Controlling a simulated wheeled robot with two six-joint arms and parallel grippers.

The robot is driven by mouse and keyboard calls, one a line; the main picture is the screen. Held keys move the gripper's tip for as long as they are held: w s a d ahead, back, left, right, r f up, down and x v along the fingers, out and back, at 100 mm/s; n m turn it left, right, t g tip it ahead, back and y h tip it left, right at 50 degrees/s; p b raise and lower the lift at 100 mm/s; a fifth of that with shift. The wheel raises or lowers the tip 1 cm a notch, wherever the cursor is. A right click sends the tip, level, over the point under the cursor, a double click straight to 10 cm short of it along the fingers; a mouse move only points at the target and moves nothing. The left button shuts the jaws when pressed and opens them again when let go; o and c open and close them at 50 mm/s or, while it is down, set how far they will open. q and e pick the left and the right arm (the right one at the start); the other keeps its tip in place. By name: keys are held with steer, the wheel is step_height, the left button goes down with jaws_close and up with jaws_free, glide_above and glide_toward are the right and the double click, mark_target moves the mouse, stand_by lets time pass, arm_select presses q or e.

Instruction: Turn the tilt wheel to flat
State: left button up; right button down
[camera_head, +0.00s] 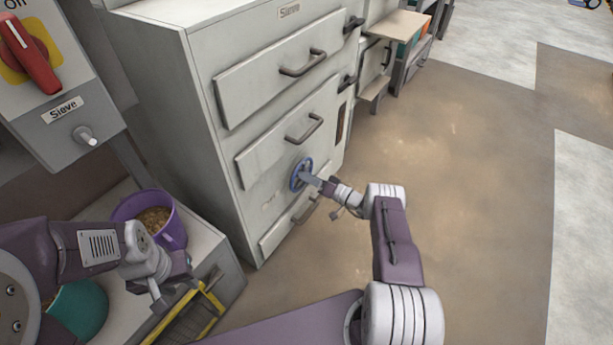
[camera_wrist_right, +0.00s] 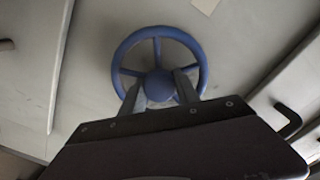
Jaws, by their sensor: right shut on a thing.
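The tilt wheel is a small blue spoked handwheel (camera_head: 298,176) on the front of the grey sieve cabinet (camera_head: 165,85). In the right wrist view the wheel (camera_wrist_right: 123,53) shows its rim, spokes and hub. My right gripper (camera_head: 308,178) is at the wheel, its two fingers (camera_wrist_right: 160,88) reaching to either side of the hub, shut on the wheel. The lower part of the rim is hidden behind my gripper.
A purple pot (camera_head: 172,228) of pellets stands on a ledge at left, with a teal bowl (camera_head: 82,310) and a yellow-edged tray (camera_head: 205,312) near it. A control box with a red switch (camera_head: 35,62) is above. Handled drawers line the cabinet. Floor at right is clear.

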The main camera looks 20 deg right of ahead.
stand_by(0.4)
steer(key=c, duration=0.9)
jaws_free()
steer(key=shift+s+d+r+p, duration=0.1)
steer(key=shift+s+d+p, duration=0.2)
steer(key=shift+p, duration=0.05)
steer(key=p+v, duration=0.3)
steer(key=v, duration=0.5)
